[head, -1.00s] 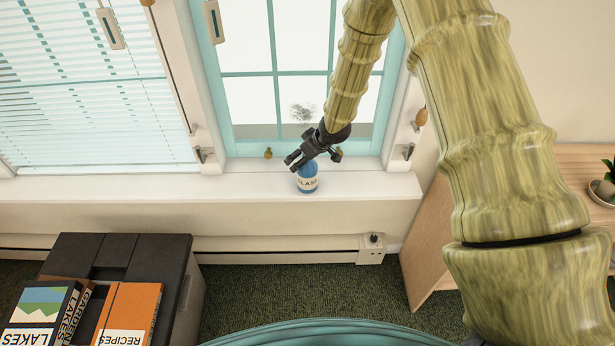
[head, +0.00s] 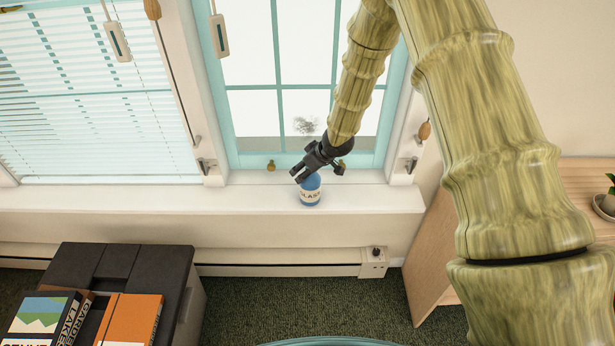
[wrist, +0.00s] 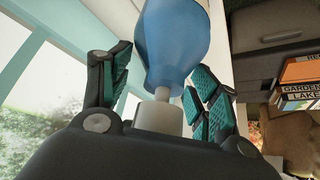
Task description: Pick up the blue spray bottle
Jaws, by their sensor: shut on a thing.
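The blue spray bottle (head: 310,194) has a pale label with dark letters and stands on the white windowsill (head: 240,200) in the head view. My dark gripper (head: 312,168) is over its top and hides its upper part. In the wrist view the bottle's blue body (wrist: 175,45) and its white neck and head lie between the two teal-padded fingers of my gripper (wrist: 160,75). The gripper is shut on the bottle around its upper part. The bottle's base looks level with the sill, and I see no gap below it.
The teal-framed window (head: 278,85) is right behind the bottle. Blinds (head: 85,110) hang at left and a wooden latch (head: 424,131) is at right. A dark cabinet with books (head: 130,318) stands at lower left. A wooden shelf (head: 430,265) is at right.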

